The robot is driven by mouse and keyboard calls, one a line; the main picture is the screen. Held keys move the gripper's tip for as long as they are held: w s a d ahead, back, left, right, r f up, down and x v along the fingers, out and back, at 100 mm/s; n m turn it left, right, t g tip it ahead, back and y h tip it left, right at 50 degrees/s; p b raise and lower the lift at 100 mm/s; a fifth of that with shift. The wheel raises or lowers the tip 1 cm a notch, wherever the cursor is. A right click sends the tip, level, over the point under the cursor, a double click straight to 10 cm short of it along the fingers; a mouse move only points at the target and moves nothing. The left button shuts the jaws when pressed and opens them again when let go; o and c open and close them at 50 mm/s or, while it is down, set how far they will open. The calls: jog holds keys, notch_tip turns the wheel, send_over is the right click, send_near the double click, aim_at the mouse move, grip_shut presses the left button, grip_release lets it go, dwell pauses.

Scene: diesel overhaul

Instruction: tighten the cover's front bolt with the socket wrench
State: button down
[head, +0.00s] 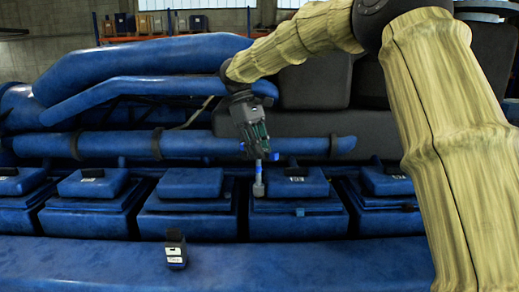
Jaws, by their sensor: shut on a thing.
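My gripper (257,152) hangs at the middle of the picture with its fingers pointing down. It is shut on the socket wrench (259,178), a thin, light grey tool that hangs upright below it. The wrench's lower end is at the left edge of a blue cover (292,186) on the engine, between this cover and the one to its left. I cannot tell whether it touches anything. A small bright blue piece (300,212) shows at the front of that cover; I cannot tell if it is the front bolt.
Several similar blue covers (187,184) stand in a row. Blue pipes (150,60) and a dark block (318,80) rise behind them. A small black device with a white label (175,250) stands on the blue ledge (300,263) in front. Much of this ledge is clear.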

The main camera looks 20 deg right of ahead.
jog(key=shift+m, duration=0.5)
